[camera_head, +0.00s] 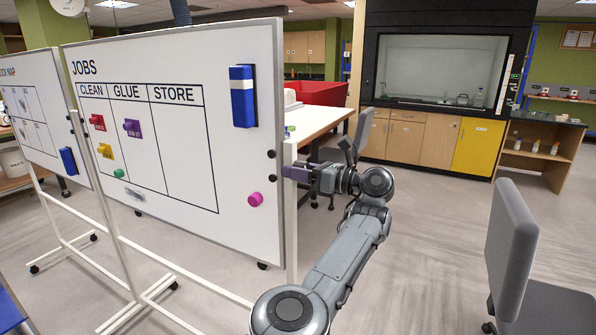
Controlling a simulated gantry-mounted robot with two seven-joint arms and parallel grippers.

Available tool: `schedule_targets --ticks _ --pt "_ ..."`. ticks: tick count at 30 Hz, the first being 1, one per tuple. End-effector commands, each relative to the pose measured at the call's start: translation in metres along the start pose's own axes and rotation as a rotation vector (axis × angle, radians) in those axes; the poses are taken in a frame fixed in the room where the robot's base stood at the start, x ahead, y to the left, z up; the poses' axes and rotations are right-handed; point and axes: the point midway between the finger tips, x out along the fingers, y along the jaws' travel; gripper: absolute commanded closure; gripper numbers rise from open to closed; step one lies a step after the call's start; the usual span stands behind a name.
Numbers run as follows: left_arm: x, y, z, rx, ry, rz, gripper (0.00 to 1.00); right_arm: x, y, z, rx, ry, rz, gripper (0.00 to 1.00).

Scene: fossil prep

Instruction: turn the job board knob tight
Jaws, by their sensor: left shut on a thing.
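The job board (248,110) is a white board headed JOBS with CLEAN, GLUE and STORE columns, on a white wheeled stand. My left gripper (288,172) is at the board's right edge, beside the stand's upright. It is shut, its fingers pointing left at the upright. The knob between the fingers is mostly hidden by them, so its turn cannot be seen. Two small black round pieces (272,178) show on the board's face near that edge, just left of the fingertips. My right gripper is not in view.
A blue eraser (243,96) and a magenta magnet (255,199) are on the board. Several coloured magnets sit in its columns. A white table (315,121) with a red bin (320,92) stands behind. A grey chair (511,245) is at right; the floor between is clear.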

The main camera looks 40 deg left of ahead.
Motion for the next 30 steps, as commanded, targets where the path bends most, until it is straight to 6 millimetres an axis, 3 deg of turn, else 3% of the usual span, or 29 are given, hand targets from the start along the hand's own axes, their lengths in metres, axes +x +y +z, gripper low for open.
schedule_targets --ticks 15,16,20,30 --pt "0.0002 0.0002 0.0002 0.124 0.000 0.000 0.82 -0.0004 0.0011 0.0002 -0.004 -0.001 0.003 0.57" --pt "0.0002 0.0001 0.0002 0.124 0.000 0.000 0.48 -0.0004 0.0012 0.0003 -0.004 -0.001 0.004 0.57" --pt "0.0002 0.0001 0.0001 0.124 0.000 0.000 0.28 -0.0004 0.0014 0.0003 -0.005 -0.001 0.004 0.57" --pt "0.0000 0.0001 0.0000 0.124 0.000 0.001 0.26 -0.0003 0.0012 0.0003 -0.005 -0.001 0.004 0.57"
